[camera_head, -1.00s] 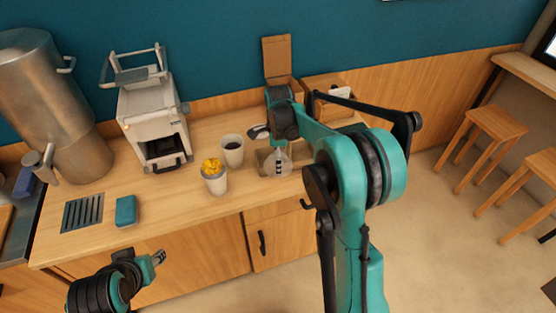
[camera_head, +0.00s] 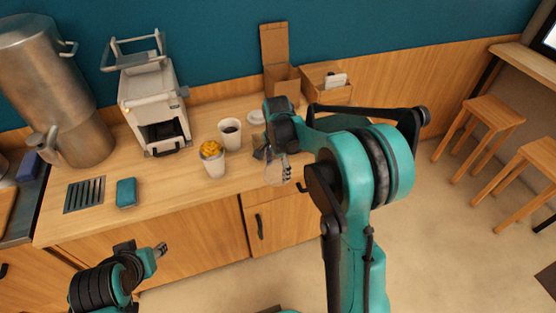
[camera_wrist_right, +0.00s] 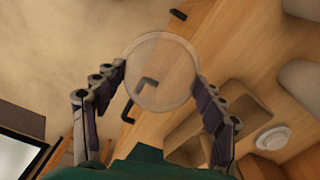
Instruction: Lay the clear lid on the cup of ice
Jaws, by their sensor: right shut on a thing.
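The clear round lid (camera_wrist_right: 160,72) is pinched by its edges between the fingertips of my right gripper (camera_wrist_right: 161,74) in the wrist view. In the head view the lid (camera_head: 274,174) shows faintly by the right gripper (camera_head: 272,164), above the counter's front edge, right of the cups and apart from them. A white cup with yellow-orange chunks on top (camera_head: 212,162) stands upright near the front edge; ice is not clearly visible in it. Behind it stands a white cup with dark contents (camera_head: 231,135). My left gripper (camera_head: 162,250) is low in front of the counter, its jaw gap unclear.
A grey-white machine (camera_head: 150,100), a steel urn (camera_head: 50,95) and a teal block (camera_head: 126,192) stand left on the counter. Brown cardboard boxes (camera_head: 325,90) stand at the back right, near a white disc (camera_head: 257,116). The counter left of the cups has free room.

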